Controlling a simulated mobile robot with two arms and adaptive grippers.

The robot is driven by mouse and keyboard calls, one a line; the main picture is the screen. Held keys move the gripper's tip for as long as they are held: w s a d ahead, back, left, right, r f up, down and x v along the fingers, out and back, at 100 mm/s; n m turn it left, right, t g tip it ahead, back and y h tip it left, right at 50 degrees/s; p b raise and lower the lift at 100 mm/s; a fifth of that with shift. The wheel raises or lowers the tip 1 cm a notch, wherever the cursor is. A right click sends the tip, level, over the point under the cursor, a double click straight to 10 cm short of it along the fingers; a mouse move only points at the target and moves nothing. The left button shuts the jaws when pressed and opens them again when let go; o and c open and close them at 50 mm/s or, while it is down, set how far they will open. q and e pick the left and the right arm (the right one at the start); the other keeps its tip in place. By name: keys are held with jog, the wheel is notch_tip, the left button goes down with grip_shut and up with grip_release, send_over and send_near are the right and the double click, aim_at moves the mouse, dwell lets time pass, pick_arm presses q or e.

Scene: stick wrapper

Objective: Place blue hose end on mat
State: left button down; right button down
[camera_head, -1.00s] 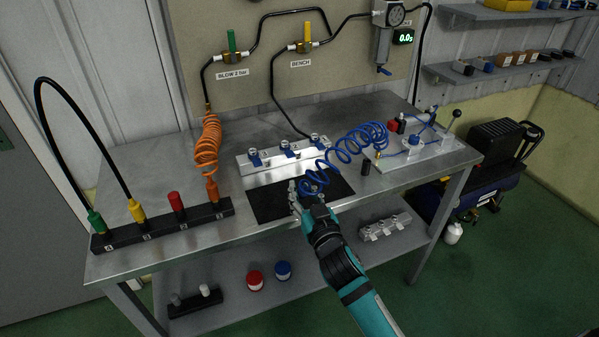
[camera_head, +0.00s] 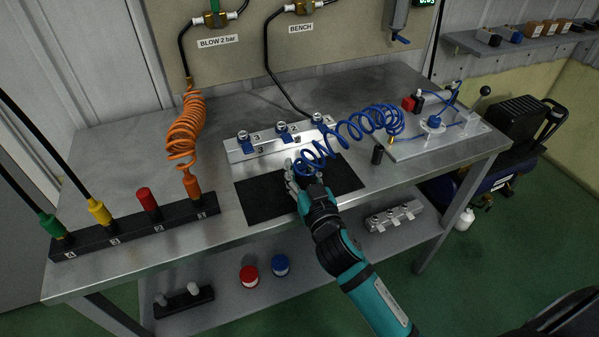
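The black mat (camera_head: 262,203) lies on the steel bench near its front edge. The coiled blue hose (camera_head: 352,128) runs from the fixture plate at the right down to my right gripper (camera_head: 296,182), above the mat. The hose's near end is at the gripper, over the mat. Coils and the gripper body hide the end fitting and part of the fingers, so I cannot tell whether the fingers are closed on it. My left gripper is not in view.
A silver manifold (camera_head: 240,154) stands behind the mat. A black rack (camera_head: 130,228) with coloured connectors and the orange hose (camera_head: 186,130) is at the left. A small black cylinder (camera_head: 377,155) stands right of the mat. The mat's left part is clear.

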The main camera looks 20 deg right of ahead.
jog(key=shift+s+r, duration=0.1)
jog(key=shift+s, duration=0.15)
jog(key=shift+a, duration=0.1)
jog(key=c, duration=1.1)
grip_release()
jog(key=shift+f, duration=0.2)
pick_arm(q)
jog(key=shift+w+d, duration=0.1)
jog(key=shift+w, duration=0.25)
pick_arm(e)
jog(key=shift+r, duration=0.1)
jog(key=shift+r, duration=0.3)
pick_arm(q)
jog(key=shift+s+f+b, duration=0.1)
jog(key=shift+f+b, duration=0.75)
pick_arm(e)
jog(key=shift+s+a+f, duration=0.1)
jog(key=shift+s+f, duration=0.05)
jog(key=shift+s, duration=5.85)
